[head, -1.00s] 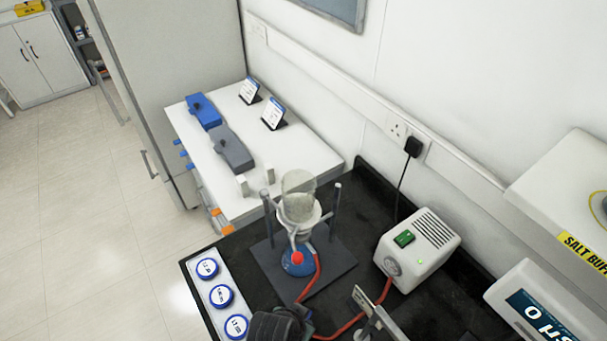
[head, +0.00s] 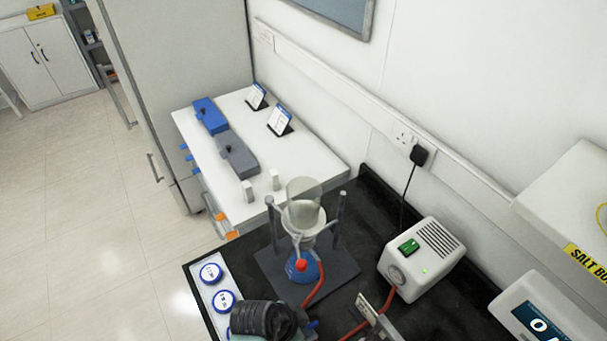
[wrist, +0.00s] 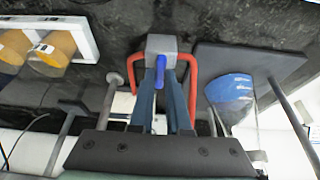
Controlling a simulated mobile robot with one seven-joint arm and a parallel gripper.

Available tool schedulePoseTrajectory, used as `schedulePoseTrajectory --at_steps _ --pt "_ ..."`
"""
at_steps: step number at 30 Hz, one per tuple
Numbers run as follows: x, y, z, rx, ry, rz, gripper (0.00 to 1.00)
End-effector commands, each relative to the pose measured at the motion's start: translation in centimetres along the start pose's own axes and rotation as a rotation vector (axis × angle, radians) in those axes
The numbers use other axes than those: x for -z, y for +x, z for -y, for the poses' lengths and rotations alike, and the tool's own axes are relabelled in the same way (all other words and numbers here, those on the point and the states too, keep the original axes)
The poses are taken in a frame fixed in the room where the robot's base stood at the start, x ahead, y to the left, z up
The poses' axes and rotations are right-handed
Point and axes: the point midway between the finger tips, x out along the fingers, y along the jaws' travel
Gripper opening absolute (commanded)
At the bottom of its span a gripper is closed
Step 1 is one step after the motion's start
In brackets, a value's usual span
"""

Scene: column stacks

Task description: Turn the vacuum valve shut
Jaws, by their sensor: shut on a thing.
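The vacuum valve shows in the wrist view as a grey block (wrist: 162,45) with a blue lever (wrist: 160,70) and red tubing on both sides. My gripper (wrist: 161,68) is shut on the blue lever, with one finger on each side of it. The lever points along the fingers, away from the block. In the head view, my dark wrist hides most of the valve at the bottom edge, and only a small blue part of the lever (head: 312,325) shows. The filter flask (head: 302,267) stands on a dark stand, and red tubing runs from it.
A white vacuum pump (head: 421,257) with a green switch stands right of the flask. Stand posts (head: 338,215) rise beside the flask and funnel. A white tray with blue-rimmed lids (head: 222,301) lies to the left. A meter (head: 540,312) stands at the right.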

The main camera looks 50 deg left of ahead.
Motion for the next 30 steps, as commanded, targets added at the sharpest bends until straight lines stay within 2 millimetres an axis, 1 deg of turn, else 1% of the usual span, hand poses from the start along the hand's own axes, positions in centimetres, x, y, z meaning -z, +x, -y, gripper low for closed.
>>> schedulePoseTrajectory --at_steps 8,9,13,23,26,30 --pt "0.1 -0.1 0.0 0.002 0.004 -0.002 0.00" --pt "0.1 -0.1 0.0 0.002 0.004 -0.002 0.22" --pt "0.1 0.0 0.0 0.001 0.003 -0.001 0.45" --pt "0.0 -0.1 0.0 0.001 0.001 0.000 0.45" --pt "0.0 -0.7 0.1 0.002 0.001 -0.001 0.45" --pt "0.0 -2.5 0.1 0.005 0.001 -0.001 0.45"
